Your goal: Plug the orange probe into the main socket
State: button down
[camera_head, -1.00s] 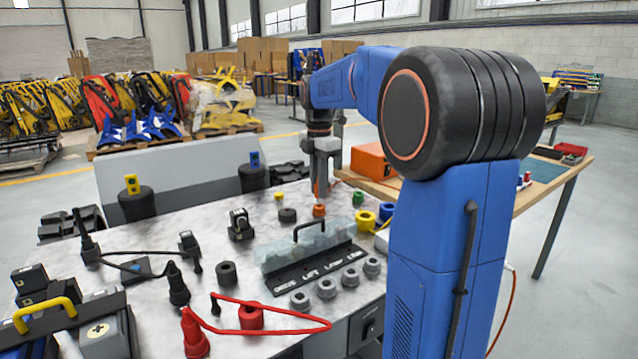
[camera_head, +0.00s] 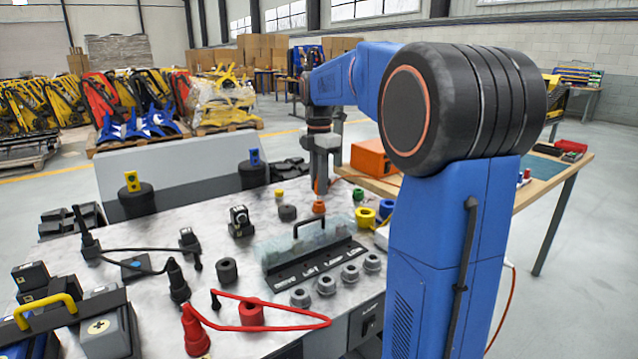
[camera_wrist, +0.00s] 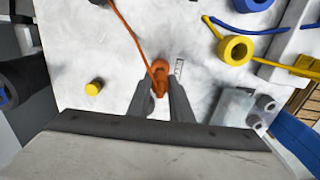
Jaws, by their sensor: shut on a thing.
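The orange probe (camera_wrist: 160,76) shows between my fingertips in the wrist view, with an orange cable running up and left from it. My gripper (camera_wrist: 158,98) is shut on it. In the head view my gripper (camera_head: 320,190) points down over the bench, with the orange probe (camera_head: 319,207) low at its tips. A dark panel (camera_head: 310,271) in front bears a row of grey round sockets (camera_head: 325,284). Its white labels are too small to read surely, so I cannot tell which socket is the main one.
A clear cover with a black handle (camera_head: 308,226) stands behind the sockets. A red cable (camera_head: 285,322) loops at the front. A yellow-capped piece (camera_wrist: 94,88) stands left of the probe.

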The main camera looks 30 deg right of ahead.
jog(key=shift+f, duration=1.3)
dwell(1.2)
jog(key=c, duration=1.5)
grip_release()
notch_tip(320, 180, up, 17)
jog(key=shift+r, duration=0.15)
